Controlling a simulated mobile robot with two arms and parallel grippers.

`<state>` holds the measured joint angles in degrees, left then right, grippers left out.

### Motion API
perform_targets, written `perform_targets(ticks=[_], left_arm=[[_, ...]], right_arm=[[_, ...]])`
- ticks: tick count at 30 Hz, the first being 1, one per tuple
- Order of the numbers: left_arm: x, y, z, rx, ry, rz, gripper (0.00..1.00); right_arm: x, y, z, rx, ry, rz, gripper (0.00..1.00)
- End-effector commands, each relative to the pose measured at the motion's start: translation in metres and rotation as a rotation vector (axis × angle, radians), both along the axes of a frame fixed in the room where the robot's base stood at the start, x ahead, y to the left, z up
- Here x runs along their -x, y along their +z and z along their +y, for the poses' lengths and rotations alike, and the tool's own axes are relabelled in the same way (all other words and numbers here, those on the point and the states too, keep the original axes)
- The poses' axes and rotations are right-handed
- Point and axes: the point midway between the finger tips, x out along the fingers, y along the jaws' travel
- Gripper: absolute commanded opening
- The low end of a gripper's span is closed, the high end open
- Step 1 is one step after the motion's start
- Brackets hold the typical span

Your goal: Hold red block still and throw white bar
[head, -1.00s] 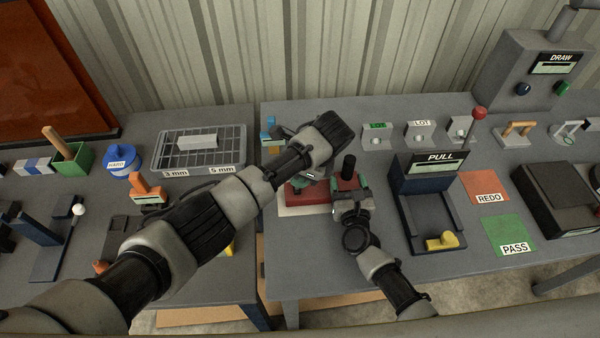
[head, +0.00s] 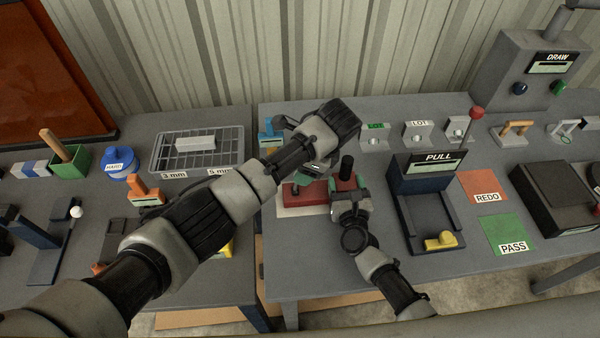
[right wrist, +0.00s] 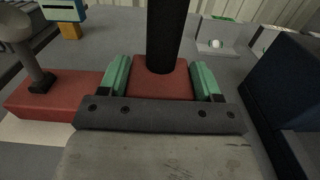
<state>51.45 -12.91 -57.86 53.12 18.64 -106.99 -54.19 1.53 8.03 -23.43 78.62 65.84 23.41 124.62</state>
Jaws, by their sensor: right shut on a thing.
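The red block (head: 303,195) lies on a pale sheet on the right-hand table. A black post (head: 347,167) stands at its right end. My right gripper (head: 347,184) is shut on that end, its green fingers on either side of the post's red base (right wrist: 162,84). In the right wrist view, a dark stem (right wrist: 36,68) with a pale grey rounded top (right wrist: 14,24) rises, tilted, from the block's left part; this may be the white bar. My left gripper (head: 317,168) is just above and behind the block; its fingertips are mostly hidden.
A grid rack (head: 165,158) with a pale bar (head: 195,143) on it stands on the left table. The blue PULL fixture (head: 430,200) is close right of my right gripper. A blue-and-orange piece (head: 268,131) stands behind the block.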

Motion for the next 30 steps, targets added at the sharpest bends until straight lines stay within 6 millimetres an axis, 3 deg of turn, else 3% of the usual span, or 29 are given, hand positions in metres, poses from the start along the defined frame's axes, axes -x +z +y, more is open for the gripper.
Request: perform_targets(ticks=[3, 9, 15, 24, 30], left_arm=[[0.002, 0.027, -0.011, 0.003, -0.003, -0.004, 0.54], [0.004, 0.062, -0.024, 0.000, -0.003, -0.007, 0.54], [0.007, 0.075, -0.029, 0.001, -0.001, -0.003, 0.54], [0.007, 0.077, -0.030, 0.000, -0.001, 0.000, 0.54], [0.011, 0.069, -0.028, 0.060, 0.003, 0.018, 0.25]], right_arm=[[0.000, 0.000, 0.000, 0.000, 0.000, 0.000, 0.35], [0.000, 0.000, 0.000, 0.000, -0.001, 0.000, 0.35], [0.000, 0.000, 0.000, -0.001, -0.001, 0.000, 0.35], [0.000, 0.000, 0.000, -0.001, -0.001, 0.000, 0.35], [0.000, 0.000, 0.000, -0.001, -0.001, 0.000, 0.35]])
